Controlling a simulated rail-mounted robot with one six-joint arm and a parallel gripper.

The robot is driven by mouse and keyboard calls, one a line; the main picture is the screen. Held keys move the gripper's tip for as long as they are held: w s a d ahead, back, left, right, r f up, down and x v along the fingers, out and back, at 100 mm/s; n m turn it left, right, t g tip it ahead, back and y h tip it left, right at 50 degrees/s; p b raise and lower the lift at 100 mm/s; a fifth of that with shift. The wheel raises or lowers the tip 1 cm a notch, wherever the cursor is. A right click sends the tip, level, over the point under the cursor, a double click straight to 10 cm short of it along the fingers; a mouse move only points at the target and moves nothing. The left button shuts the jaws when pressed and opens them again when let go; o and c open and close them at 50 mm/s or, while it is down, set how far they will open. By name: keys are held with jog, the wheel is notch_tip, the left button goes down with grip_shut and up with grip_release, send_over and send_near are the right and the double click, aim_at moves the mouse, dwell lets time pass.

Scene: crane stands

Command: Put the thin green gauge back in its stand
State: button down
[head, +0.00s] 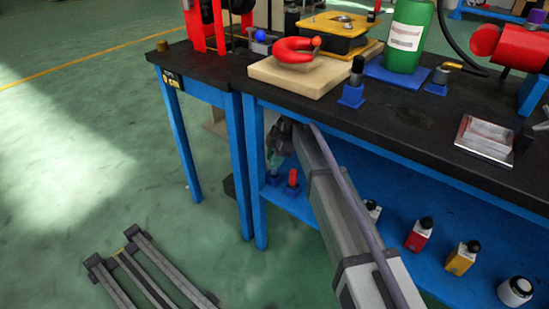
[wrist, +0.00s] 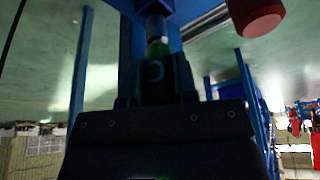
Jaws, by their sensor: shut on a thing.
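The thin green gauge (head: 274,160) is upright under my gripper (head: 279,137) at the left end of the lower blue shelf. My gripper is shut on it. In the wrist view, the gauge (wrist: 160,48) runs from between the jaws (wrist: 157,88) towards a blue stand (wrist: 165,8) at the top edge. The small blue stand (head: 271,179) shows directly below the gauge in the head view. The gauge's lower end is at or just over the stand; I cannot tell whether it is inside. The jaws hide the gauge's upper part.
A red gauge (head: 293,177) in its own blue stand is close on the right; it also shows in the wrist view (wrist: 257,14). A blue table leg (head: 256,185) is close on the left. The black tabletop (head: 408,115) overhangs the shelf. Small bottles stand further right.

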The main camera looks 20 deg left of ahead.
jog(key=shift+f+b, duration=1.55)
jog(key=shift+f, duration=0.1)
jog(key=c, duration=0.8)
grip_release()
jog(key=shift+r, duration=0.1)
jog(key=p+v, duration=0.5)
jog(key=shift+r, duration=0.1)
